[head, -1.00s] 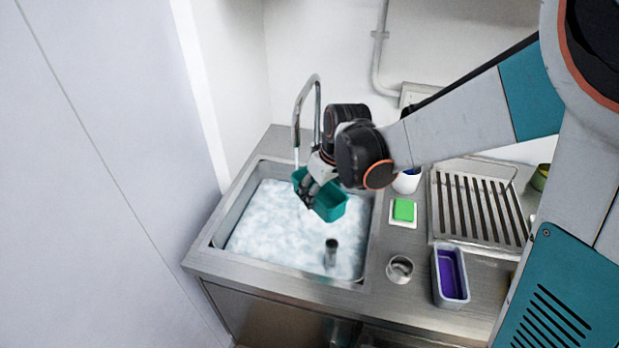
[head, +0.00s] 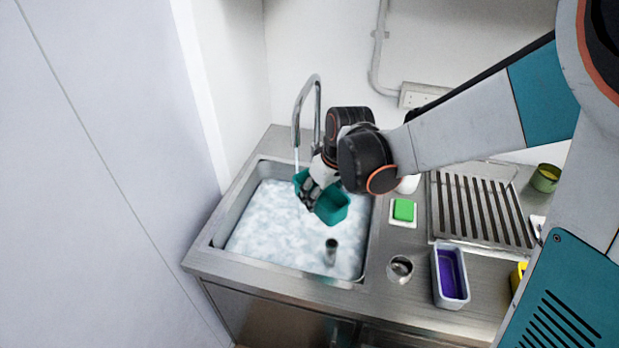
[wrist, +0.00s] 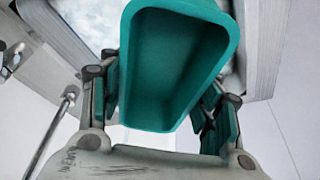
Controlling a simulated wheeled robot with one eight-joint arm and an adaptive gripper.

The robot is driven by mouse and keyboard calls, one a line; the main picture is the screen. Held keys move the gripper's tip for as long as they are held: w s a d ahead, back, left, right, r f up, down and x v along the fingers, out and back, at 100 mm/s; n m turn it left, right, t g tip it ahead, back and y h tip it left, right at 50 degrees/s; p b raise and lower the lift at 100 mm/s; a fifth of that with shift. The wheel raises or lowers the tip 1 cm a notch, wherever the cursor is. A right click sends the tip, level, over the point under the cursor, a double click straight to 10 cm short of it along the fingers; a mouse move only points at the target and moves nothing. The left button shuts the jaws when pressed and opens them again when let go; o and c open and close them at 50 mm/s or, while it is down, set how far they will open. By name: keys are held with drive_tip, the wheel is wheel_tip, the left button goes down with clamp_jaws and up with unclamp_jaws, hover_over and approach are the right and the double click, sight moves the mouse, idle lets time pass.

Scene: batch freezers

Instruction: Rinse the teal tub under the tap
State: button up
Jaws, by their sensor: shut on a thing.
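The teal tub (head: 332,207) is held over the foam-filled sink (head: 221,228), below and beside the curved tap (head: 298,105). A thin stream from the spout comes down at the tub's left end. My gripper (head: 311,190) is shut on the tub. In the wrist view the tub (wrist: 170,70) shows its open, empty-looking inside between the two finger pads of my gripper (wrist: 163,105). My wrist hides part of the tub's far side in the head view.
A green sponge (head: 403,209) on a white dish, a metal cup (head: 399,268) and a grey container with purple inside (head: 437,276) stand right of the sink. A slatted drainer (head: 433,207) and a green pot (head: 545,178) are further right. A dark upright tube (head: 331,250) stands in the foam.

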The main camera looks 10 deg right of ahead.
idle(0.5)
drive_tip(key=shift+s+d+r+p, duration=0.25)
drive_tip(key=shift+s+r+p, duration=0.5)
drive_tip(key=shift+s+r, duration=0.2)
drive_tip(key=shift+s+d+r+p, duration=0.2)
drive_tip(key=shift+s+r+p, duration=0.55)
drive_tip(key=shift+s, duration=0.3)
drive_tip(key=shift+s+d+r, duration=0.1)
drive_tip(key=shift+s+r, duration=0.25)
drive_tip(key=shift+s, duration=0.2)
